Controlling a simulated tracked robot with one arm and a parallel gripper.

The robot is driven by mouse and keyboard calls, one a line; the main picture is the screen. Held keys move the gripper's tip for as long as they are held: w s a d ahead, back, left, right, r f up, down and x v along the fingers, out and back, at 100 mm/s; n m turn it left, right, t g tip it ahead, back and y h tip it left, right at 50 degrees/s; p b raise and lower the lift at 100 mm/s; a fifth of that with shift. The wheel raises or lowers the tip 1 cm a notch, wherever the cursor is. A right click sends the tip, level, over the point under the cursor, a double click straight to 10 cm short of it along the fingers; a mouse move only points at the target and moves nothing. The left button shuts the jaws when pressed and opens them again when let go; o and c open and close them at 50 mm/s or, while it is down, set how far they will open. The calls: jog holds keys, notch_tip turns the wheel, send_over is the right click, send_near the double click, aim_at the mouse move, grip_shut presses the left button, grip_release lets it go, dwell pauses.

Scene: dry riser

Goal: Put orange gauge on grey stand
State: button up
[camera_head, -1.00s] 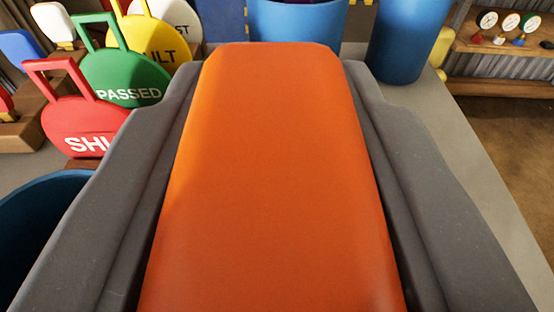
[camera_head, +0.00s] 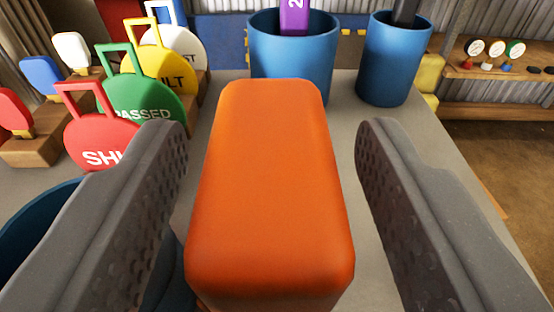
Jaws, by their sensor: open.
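A large orange block (camera_head: 272,185) with rounded edges fills the middle of the view, between my jaws. It may be the orange gauge, but no dial or marking shows on this side. My gripper (camera_head: 271,140) is open, with one grey dimpled jaw on each side of the block and a visible gap on both sides. The block's lower part and what it rests on are hidden. I cannot make out a grey stand.
Red (camera_head: 102,140), green (camera_head: 140,95), yellow and white round tags stand at the left. Blue bins stand at the back (camera_head: 293,55), back right (camera_head: 395,60) and lower left (camera_head: 40,225). Small dial gauges (camera_head: 494,48) sit on a wooden shelf at the right.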

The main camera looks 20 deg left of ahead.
jog(key=v, duration=0.9)
jog(key=shift+s+p, duration=0.35)
jog(key=shift+d, duration=0.1)
